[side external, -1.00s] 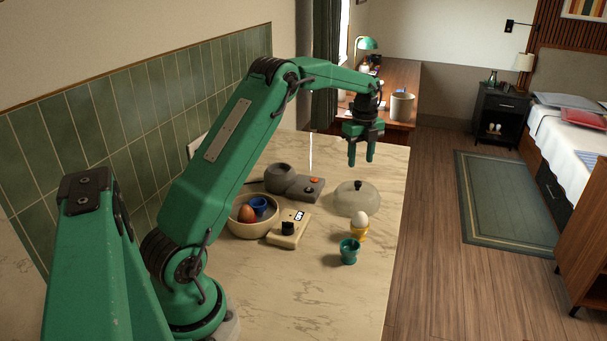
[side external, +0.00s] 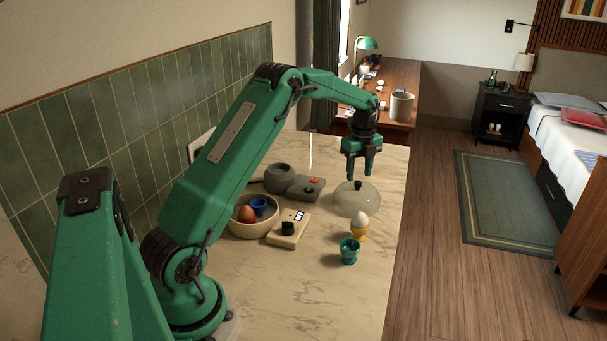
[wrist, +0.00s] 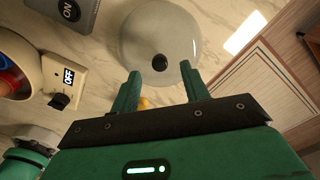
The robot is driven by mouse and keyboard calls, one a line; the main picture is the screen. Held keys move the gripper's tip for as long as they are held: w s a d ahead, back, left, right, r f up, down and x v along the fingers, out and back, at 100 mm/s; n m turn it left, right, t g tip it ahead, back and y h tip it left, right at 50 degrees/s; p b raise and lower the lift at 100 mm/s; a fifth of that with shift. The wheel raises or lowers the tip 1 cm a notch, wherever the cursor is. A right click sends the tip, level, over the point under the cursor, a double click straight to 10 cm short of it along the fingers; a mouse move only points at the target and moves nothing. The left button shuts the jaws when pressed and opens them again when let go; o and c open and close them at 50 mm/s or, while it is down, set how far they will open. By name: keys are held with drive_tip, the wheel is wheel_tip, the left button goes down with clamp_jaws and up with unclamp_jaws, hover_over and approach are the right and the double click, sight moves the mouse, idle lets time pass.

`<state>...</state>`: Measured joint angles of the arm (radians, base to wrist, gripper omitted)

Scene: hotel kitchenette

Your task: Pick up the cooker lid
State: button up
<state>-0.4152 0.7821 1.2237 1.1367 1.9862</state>
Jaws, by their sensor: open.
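The cooker lid (side external: 356,203) is a clear, pale dome with a dark knob on top, resting on the marble counter. In the wrist view the lid (wrist: 150,35) lies just ahead of the fingers, its dark knob (wrist: 159,62) a little beyond and between the fingertips. My gripper (side external: 360,177) points down over the lid, with its fingertips near the height of the knob. The gripper (wrist: 161,75) is open, with nothing between its fingers. I cannot tell whether a finger touches the lid.
A beige timer box (side external: 288,230) and a bowl (side external: 254,228) with an egg and blue cup are nearer. A yellow cup with an egg (side external: 360,226) and a teal cup (side external: 349,252) stand close in front.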

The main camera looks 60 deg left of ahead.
sight(358, 182)
drive_tip(key=shift+f, duration=1.65)
clamp_jaws()
